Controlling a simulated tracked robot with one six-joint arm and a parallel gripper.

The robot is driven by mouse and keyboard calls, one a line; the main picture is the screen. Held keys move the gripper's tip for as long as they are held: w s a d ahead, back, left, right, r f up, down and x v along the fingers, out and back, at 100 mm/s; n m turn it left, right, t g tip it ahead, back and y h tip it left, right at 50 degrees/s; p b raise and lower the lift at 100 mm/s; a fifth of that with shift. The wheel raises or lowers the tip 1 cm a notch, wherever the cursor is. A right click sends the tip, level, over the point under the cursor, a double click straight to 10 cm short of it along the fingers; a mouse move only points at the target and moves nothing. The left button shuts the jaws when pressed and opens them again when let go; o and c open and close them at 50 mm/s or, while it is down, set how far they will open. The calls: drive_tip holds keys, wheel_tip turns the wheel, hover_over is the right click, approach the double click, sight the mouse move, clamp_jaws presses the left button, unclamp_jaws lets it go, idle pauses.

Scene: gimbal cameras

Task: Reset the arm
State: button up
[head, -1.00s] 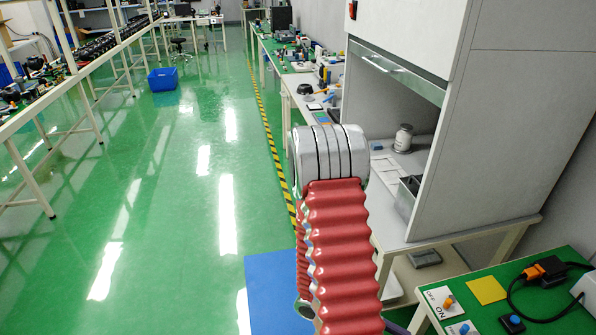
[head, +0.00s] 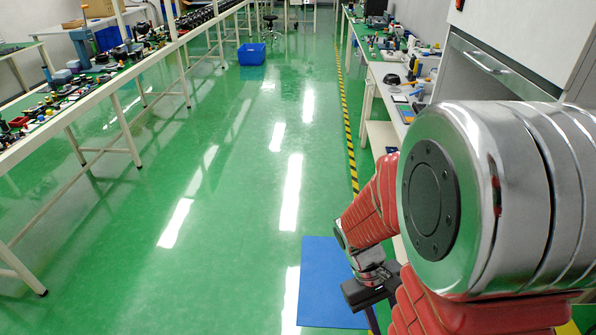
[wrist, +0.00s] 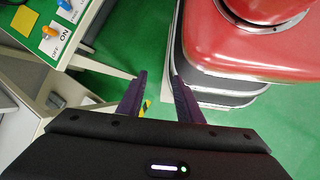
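My gripper (wrist: 160,90) shows in the wrist view with its two dark fingers apart and nothing between them. It points down toward the green floor, beside my red and black base. In the head view my arm is folded at the right side of the picture. Its big silver joint is close to the camera, and the dark gripper body shows low, above a blue floor mat (head: 325,285). The fingertips are not clear in the head view.
A bench with on/off switches (wrist: 62,35) stands at the upper left of the wrist view, near my gripper. A long left bench (head: 110,85) and a right bench (head: 395,75) flank a clear green aisle. A blue bin (head: 251,54) sits on the floor ahead.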

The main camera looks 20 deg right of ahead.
drive_tip(key=w+a+r+t+y, duration=0.1)
drive_tip(key=w+a+r+t, duration=0.3)
drive_tip(key=a+r, duration=0.3)
drive_tip(key=w+a+r+t+y, duration=0.1)
drive_tip(key=w+a+r+t, duration=0.3)
drive_tip(key=r, duration=0.9)
drive_tip(key=a+t, duration=0.3)
drive_tip(key=shift+a+r+n, duration=0.3)
drive_tip(key=shift+a+r, duration=0.05)
